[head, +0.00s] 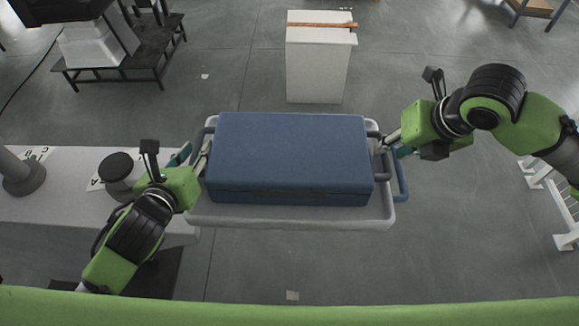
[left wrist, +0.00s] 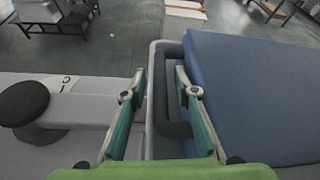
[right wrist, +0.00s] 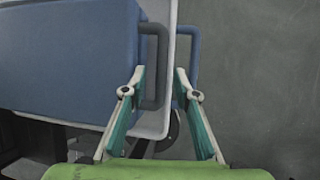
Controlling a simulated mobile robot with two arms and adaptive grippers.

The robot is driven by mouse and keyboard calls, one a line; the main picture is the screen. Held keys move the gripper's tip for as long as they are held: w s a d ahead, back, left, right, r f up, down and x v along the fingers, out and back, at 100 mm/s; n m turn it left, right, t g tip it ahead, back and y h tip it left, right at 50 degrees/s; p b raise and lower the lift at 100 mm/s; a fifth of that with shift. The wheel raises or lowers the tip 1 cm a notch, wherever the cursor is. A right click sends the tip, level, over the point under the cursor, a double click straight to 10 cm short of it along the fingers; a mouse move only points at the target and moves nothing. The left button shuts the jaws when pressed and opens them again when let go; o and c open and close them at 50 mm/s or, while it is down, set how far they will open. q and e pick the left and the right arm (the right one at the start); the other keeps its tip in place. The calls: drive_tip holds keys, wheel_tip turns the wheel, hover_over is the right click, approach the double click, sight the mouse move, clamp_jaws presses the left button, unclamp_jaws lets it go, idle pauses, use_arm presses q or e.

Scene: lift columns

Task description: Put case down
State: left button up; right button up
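A blue case (head: 290,150) lies flat within the light grey rim of a cart (head: 300,219), and its base looks level with it. My left gripper (head: 204,153) is at the case's left side. In the left wrist view its fingers (left wrist: 160,72) are apart, on either side of the case's dark handle (left wrist: 172,132) and the cart rim. My right gripper (head: 384,143) is at the right side. In the right wrist view its fingers (right wrist: 160,70) are apart, with the cart rim between them and the case's dark right handle (right wrist: 151,102) near the left finger. Contact is unclear.
A blue cart handle (head: 402,178) sticks out at the right. A grey table (head: 60,215) with dark round-topped objects stands at left. A white pedestal (head: 318,70) is behind, and a dark bench (head: 150,55) at back left.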

drive_tip(key=shift+v, duration=1.9)
use_arm(q)
drive_tip(key=shift+a+p, duration=0.55)
drive_tip(key=shift+a, duration=1.1)
drive_tip(key=shift+a+p, duration=0.3)
drive_tip(key=shift+a, duration=0.95)
use_arm(e)
drive_tip(key=shift+d+r, duration=0.15)
drive_tip(key=shift+r, duration=0.65)
use_arm(q)
drive_tip(key=shift+a+r, duration=0.1)
drive_tip(key=shift+r, duration=0.1)
use_arm(e)
drive_tip(key=shift+r, duration=0.1)
